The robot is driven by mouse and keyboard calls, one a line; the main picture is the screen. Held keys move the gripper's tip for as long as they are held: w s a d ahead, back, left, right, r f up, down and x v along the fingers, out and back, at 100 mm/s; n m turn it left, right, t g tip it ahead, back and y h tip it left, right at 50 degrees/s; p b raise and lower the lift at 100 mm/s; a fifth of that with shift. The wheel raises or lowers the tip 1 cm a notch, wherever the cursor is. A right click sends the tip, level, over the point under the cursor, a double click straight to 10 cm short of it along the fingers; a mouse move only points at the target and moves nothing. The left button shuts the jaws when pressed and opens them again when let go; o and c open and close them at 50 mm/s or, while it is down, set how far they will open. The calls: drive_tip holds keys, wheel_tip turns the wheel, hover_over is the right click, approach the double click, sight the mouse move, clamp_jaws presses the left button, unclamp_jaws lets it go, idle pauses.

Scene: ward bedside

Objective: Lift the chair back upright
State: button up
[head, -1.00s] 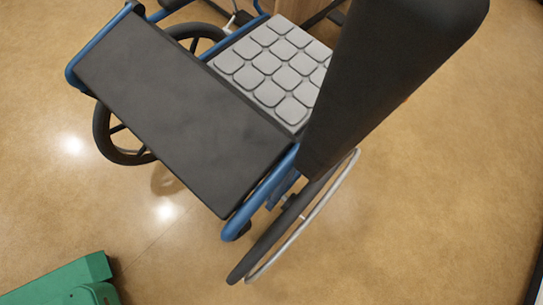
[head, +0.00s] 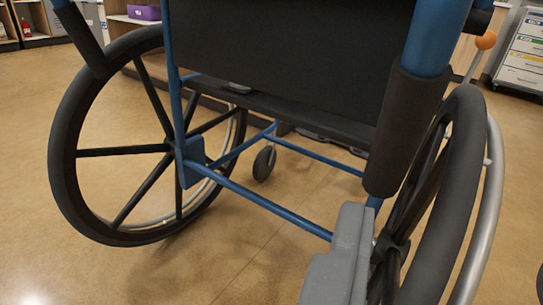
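The wheelchair (head: 290,210) shows from behind in the head view, standing on its wheels. Its black backrest (head: 290,50) fills the top middle between blue frame tubes and looks about upright; its top edge is cut off. The left push handle (head: 82,42) and the thick black grip of the right push handle (head: 408,125) point towards me. A grey blocky part (head: 340,262) enters from the bottom edge just below the right grip. It looks like part of my gripper, but I cannot be sure. No pair of fingertips shows, and contact with the grip is not clear.
The left large wheel (head: 150,150) and the right large wheel (head: 440,205) flank the frame. Shelves with a purple box (head: 143,12) stand at the back left, and a drawer cabinet (head: 522,50) at the back right. The floor at the left is clear.

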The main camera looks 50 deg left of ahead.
sight(403, 143)
drive_tip(key=b+x, duration=0.1)
drive_tip(key=x, duration=0.3)
drive_tip(key=b+x, duration=0.1)
drive_tip(key=x, duration=0.3)
drive_tip(key=a+b+x, duration=0.1)
drive_tip(key=x, duration=0.4)
drive_tip(key=shift+s+f, duration=0.15)
drive_tip(key=shift+s, duration=0.15)
